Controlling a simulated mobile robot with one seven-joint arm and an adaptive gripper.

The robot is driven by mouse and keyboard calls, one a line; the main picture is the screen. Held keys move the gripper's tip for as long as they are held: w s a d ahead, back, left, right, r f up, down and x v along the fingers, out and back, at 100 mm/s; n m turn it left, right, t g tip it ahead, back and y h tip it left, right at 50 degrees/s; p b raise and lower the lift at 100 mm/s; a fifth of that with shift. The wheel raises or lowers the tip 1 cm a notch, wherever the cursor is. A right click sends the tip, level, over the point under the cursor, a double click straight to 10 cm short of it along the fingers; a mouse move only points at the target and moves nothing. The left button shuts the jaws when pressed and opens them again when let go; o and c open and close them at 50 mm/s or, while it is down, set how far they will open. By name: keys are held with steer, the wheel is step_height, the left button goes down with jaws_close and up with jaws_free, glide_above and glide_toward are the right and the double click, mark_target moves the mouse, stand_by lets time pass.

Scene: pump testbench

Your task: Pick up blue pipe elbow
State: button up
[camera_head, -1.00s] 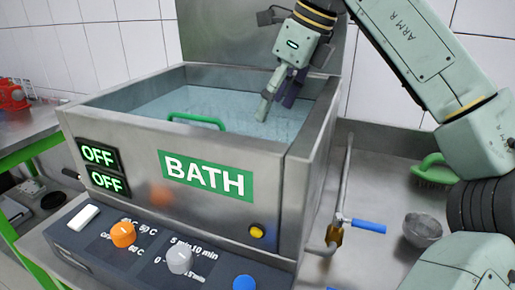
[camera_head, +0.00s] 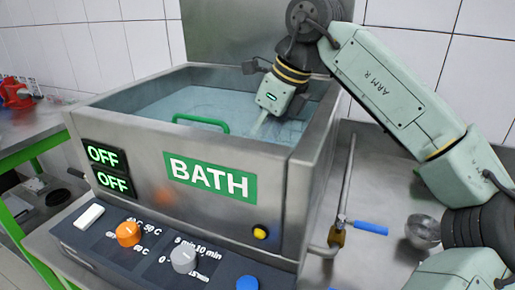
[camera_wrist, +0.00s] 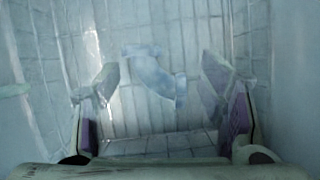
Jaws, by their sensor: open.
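The blue pipe elbow (camera_wrist: 152,76) shows pale and bent in the wrist view, lying on the ribbed bottom of the bath. It is seen through water and its outline is blurred. My gripper (camera_wrist: 160,88) is open, with one finger to the left of the elbow and one to the right. A gap shows on both sides, and I cannot tell how far above the elbow the fingers are. In the head view my gripper (camera_head: 260,126) reaches down into the water of the bath (camera_head: 300,160). The elbow cannot be made out there.
Steel walls surround the bath. A green handle (camera_head: 201,122) stands in the water to the left of my gripper. A blue-handled valve (camera_head: 368,227) and a metal bowl (camera_head: 423,231) are at the right. Knobs and OFF displays (camera_head: 108,170) are at the front.

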jaws_close()
stand_by(0.7)
